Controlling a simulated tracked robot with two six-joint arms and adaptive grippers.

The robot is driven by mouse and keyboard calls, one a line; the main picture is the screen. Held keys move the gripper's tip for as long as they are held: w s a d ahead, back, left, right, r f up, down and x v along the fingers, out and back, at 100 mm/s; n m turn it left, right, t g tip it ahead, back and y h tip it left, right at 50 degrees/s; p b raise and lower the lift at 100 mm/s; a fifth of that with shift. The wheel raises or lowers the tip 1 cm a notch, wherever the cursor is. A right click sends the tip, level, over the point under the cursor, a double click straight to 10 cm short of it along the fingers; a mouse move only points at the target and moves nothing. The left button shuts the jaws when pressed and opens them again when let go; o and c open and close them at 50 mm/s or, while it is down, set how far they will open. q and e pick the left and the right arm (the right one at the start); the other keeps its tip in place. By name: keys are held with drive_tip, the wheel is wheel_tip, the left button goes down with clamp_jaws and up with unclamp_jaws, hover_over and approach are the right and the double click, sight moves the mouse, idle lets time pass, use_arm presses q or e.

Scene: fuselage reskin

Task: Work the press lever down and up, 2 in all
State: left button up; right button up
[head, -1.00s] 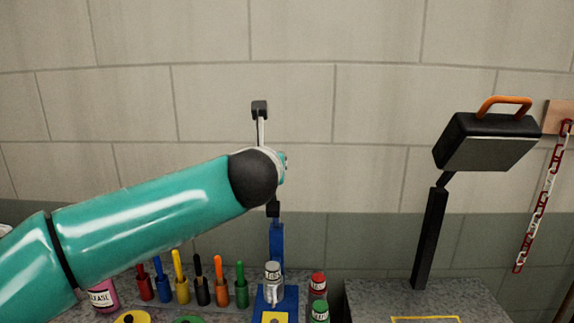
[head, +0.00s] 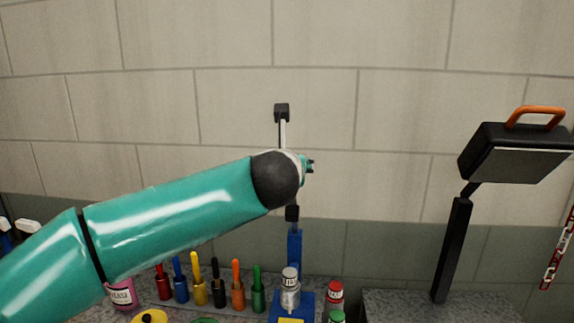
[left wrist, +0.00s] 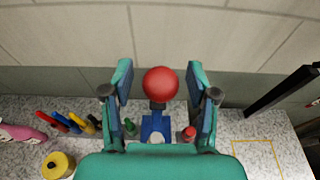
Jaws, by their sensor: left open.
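The press has a blue base (head: 309,306) and a blue upright (head: 295,248), partly behind my left wrist in the head view. A red ball knob (left wrist: 161,84) stands above the blue press body (left wrist: 153,128) in the left wrist view. My left gripper (left wrist: 159,72) is open, with one teal finger on each side of the knob and visible gaps between. The knob is hidden in the head view. My left gripper is mostly hidden there behind the wrist. My right gripper is in neither view.
A row of coloured-handled tools (head: 217,284) stands left of the press. A black lamp-like head (head: 515,150) on a post is at right. A tiled wall is behind.

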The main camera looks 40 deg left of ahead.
use_arm(q)
drive_tip(key=shift+s, duration=0.1)
drive_tip(key=v, duration=1.1)
drive_tip(key=shift+s+d, duration=0.2)
drive_tip(key=shift+s, duration=0.15)
